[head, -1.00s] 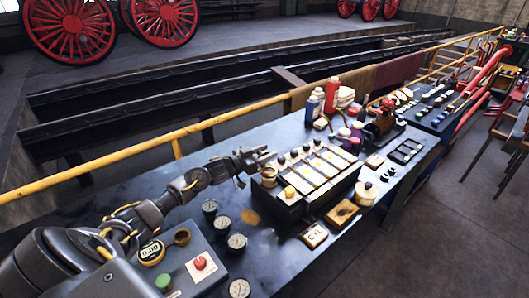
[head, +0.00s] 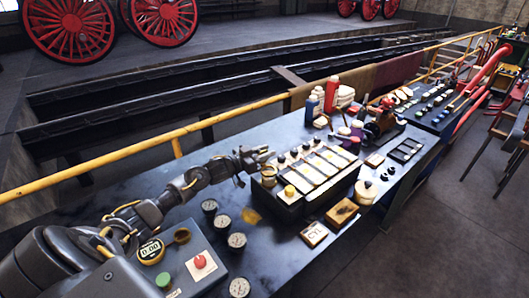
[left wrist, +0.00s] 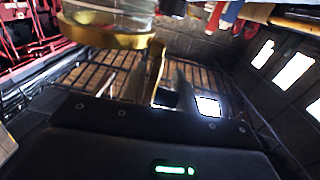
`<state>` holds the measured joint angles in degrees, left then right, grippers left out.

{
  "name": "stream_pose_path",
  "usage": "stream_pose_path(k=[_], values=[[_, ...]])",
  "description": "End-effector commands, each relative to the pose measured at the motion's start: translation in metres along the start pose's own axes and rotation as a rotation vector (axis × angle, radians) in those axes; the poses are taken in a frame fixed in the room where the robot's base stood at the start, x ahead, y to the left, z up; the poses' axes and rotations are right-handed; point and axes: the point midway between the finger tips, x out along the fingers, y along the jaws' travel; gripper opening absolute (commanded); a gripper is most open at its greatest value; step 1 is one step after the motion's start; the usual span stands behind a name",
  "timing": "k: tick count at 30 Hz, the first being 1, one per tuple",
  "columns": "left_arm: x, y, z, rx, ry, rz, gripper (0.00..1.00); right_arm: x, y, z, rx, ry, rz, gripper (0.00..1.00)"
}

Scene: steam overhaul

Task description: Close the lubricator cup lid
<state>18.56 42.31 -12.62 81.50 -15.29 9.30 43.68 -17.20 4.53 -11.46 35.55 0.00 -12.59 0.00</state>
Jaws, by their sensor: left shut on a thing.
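The lubricator (head: 292,208) is a dark box on the bench with several pale windows on top. Its cup (head: 268,178) stands at the box's left end. In the left wrist view the cup (left wrist: 108,28) is large at the top, clear with a brass rim. My left gripper (head: 268,157) is just behind and above the cup. In the left wrist view a thin brass piece, which looks like the lid (left wrist: 157,58), stands edge-on at the jaws (left wrist: 168,95), beside the cup. The jaws are shut on it; the exact contact is hard to see. My right gripper is out of view.
Gauges (head: 237,241) and a control box (head: 187,262) with a red button lie in front of my left arm. A CYL plate (head: 314,234) and a round pot (head: 366,192) stand near the lubricator. Bottles (head: 331,95) stand behind. A yellow rail (head: 110,202) runs along the bench's back.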

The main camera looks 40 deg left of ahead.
Motion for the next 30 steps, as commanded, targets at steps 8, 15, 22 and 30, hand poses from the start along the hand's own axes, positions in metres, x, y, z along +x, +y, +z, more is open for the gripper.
stream_pose_path(k=[8, 15, 22, 30], values=[[0.000, 0.002, 0.000, 0.050, -0.004, 0.001, 0.07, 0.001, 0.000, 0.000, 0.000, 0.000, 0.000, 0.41], [0.000, 0.005, -0.001, 0.106, -0.007, 0.001, 0.07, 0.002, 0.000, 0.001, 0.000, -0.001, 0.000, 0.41], [0.001, 0.008, -0.001, 0.168, -0.012, 0.001, 0.07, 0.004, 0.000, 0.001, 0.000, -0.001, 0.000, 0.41], [0.001, 0.011, -0.001, 0.242, -0.017, 0.001, 0.07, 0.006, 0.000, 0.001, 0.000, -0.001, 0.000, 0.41]])
